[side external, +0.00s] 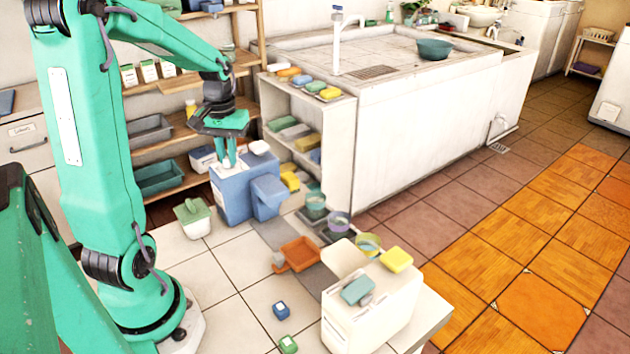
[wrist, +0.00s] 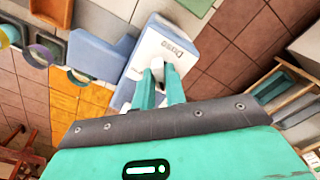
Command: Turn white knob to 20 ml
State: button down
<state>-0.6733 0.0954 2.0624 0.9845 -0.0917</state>
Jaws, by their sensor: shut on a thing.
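A blue dosing dispenser (side external: 232,198) with a pale top stands on the floor tiles beside the shelf. In the wrist view its white top face (wrist: 165,50) carries a dark printed word, too small to read surely. My gripper (side external: 229,163) points down at the dispenser's top, its two pale green fingers close together. In the wrist view the fingers (wrist: 161,82) are shut on a small whitish part, which looks like the white knob. The knob is mostly hidden by the fingers. No ml scale or pointer can be read.
A white shelf (side external: 345,150) with coloured soaps stands right of the dispenser, against the washbasin (side external: 440,115). Wooden shelves (side external: 160,140) stand behind. Floor tiles at front left are mostly clear.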

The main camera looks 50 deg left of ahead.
jog(key=shift+m, duration=0.3)
jog(key=m, duration=0.3)
jog(key=shift+m, duration=2.6)
jog(key=shift+r, duration=0.1)
jog(key=c, duration=1.4)
grip_release()
jog(key=shift+c, duration=0.2)
jog(key=shift+r, duration=3.85)
